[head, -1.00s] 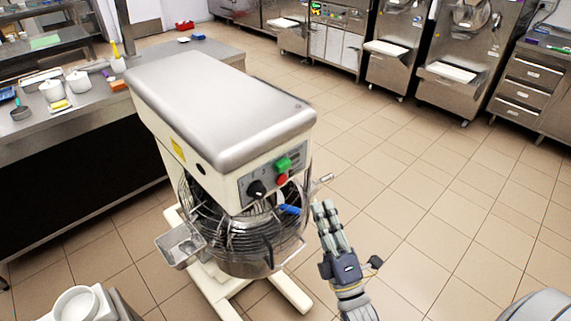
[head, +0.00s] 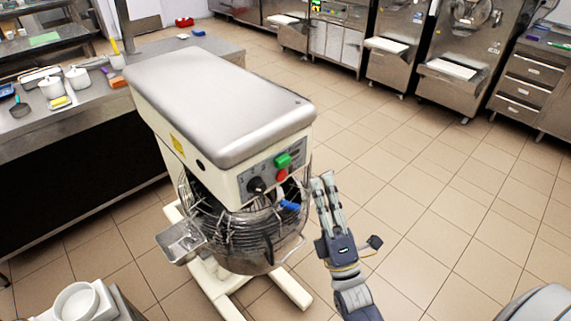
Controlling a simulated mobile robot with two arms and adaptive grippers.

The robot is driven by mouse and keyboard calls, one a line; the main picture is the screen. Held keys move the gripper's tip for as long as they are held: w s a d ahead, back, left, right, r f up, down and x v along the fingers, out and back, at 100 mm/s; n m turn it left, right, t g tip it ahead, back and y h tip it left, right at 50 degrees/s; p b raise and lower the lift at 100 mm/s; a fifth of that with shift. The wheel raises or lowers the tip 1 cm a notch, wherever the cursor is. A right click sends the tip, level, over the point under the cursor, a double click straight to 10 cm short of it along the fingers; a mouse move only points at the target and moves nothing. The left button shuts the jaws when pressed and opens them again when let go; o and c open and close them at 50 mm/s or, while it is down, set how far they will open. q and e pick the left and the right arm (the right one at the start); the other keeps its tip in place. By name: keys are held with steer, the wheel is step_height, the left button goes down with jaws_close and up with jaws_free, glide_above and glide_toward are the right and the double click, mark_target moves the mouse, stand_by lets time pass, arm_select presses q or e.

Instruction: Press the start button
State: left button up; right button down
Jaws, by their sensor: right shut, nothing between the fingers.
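A large cream and grey mixer (head: 225,105) stands on the floor in the middle of the head view. Its front panel carries a green button (head: 283,160), a red button (head: 281,175) just below it and a black knob (head: 256,186). Under the panel is a metal bowl (head: 245,240) with a wire guard. In the picture the fingertips are apart from the buttons. My left gripper is not in view.
A metal counter (head: 30,140) with white pots (head: 78,78) and small items runs along the left. Steel freezers (head: 395,45) and a drawer unit (head: 528,85) line the back. A white bowl (head: 75,302) is at the lower left.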

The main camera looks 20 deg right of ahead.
mark_target(282, 161)
steer(key=w+a+b, duration=0.1)
steer(key=w+a, duration=0.1)
steer(key=w, duration=0.3)
steer(key=shift+w, duration=0.35)
steer(key=shift+w+a, duration=0.1)
stand_by(1.1)
steer(key=shift+w+a, duration=0.1)
steer(key=shift+w, duration=0.2)
